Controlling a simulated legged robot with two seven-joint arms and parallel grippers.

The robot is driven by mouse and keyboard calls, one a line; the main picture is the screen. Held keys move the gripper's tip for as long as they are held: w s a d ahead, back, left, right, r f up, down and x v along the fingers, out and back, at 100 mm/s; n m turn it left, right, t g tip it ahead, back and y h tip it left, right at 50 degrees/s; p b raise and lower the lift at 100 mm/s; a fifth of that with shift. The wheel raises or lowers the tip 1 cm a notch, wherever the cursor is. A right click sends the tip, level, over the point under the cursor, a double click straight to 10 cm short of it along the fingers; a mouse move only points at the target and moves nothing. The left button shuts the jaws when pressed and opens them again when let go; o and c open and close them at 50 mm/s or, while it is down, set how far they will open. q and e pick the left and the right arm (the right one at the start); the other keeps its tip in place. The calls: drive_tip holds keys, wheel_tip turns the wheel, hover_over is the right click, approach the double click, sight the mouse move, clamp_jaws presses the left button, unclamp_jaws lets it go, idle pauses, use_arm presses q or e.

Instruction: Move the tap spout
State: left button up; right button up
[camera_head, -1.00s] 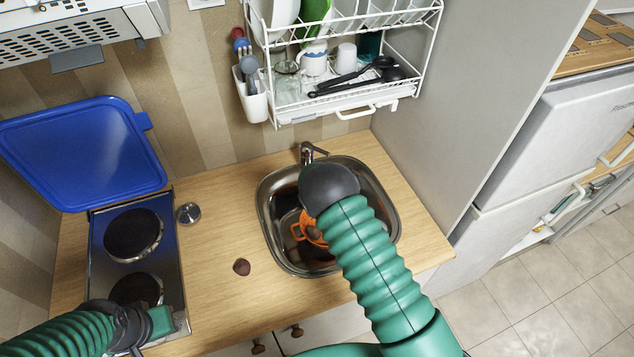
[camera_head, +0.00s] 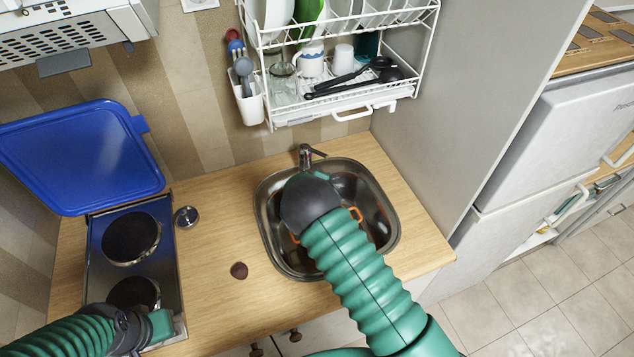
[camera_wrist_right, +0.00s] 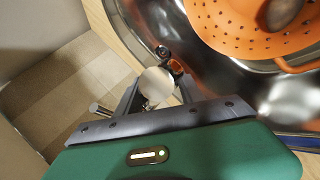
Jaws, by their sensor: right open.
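The metal tap (camera_head: 306,152) stands at the back edge of the sink (camera_head: 262,215), its lever pointing right. My right wrist covers the part of the tap over the basin in the head view. In the right wrist view my right gripper (camera_wrist_right: 158,82) is open, with the tap's pale round metal part (camera_wrist_right: 157,86) showing between its fingers. I cannot tell whether the fingers touch it. My left gripper (camera_head: 158,326) is over the front of the hob, its fingers not clear.
An orange colander (camera_wrist_right: 235,30) lies in the sink. A dish rack (camera_head: 345,105) hangs above the tap. The hob (camera_head: 170,270) with its raised blue lid (camera_head: 80,155) is at left.

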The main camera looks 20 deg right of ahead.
drive_tip(key=p+v, duration=1.2)
drive_tip(key=v, duration=0.4)
drive_tip(key=shift+s+a+r, duration=0.15)
drive_tip(key=shift+s+a, duration=0.1)
drive_tip(key=shift+s, duration=0.05)
